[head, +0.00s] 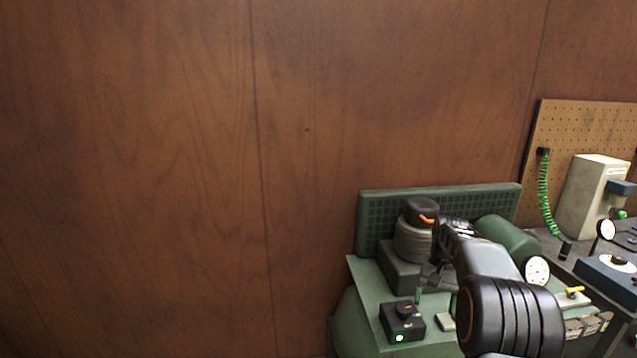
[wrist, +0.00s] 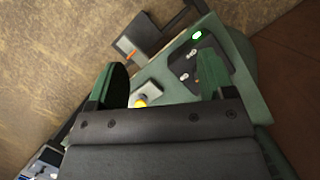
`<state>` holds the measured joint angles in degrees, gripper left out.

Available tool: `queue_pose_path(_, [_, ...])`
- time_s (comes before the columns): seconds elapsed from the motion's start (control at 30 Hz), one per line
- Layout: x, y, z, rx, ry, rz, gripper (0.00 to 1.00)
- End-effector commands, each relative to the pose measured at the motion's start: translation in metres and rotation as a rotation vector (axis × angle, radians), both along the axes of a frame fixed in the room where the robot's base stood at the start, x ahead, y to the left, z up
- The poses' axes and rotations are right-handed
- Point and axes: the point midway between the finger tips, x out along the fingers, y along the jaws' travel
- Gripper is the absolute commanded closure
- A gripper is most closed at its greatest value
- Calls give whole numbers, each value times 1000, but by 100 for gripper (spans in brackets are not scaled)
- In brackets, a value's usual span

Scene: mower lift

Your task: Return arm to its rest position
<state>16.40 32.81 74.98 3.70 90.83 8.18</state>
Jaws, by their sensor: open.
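My gripper (wrist: 163,76) is open in the wrist view, with its two green-tipped fingers wide apart and nothing between them in its grip. In the head view my dark arm reaches in from the lower right, and my gripper (head: 430,285) points down over the green machine (head: 375,300). Behind and below the fingers in the wrist view lie the machine's top (wrist: 172,95) and a small black switch box (wrist: 195,68) with a lit green lamp. My arm hides part of the machine's top in the head view.
The switch box (head: 402,322) sits at the machine's front. A dark motor-like unit (head: 412,240) and a green cylinder with a gauge (head: 508,243) stand close to my arm. A workbench (head: 560,245) and pegboard (head: 575,130) are at right. The wooden wall (head: 180,150) fills the left.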

Motion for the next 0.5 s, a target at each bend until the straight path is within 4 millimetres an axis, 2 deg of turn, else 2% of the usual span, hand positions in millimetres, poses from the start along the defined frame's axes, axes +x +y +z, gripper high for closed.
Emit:
queue_pose_path(0.03, [-2, 3, -11, 1, 3, 12, 24])
queue_pose_path(0.1, [-5, 6, -19, -2, -4, 23, 24])
queue_pose_path(0.23, [-14, 10, -27, -11, -31, 44, 24])
queue_pose_path(0.5, [-49, 31, -23, -51, -143, 116, 24])
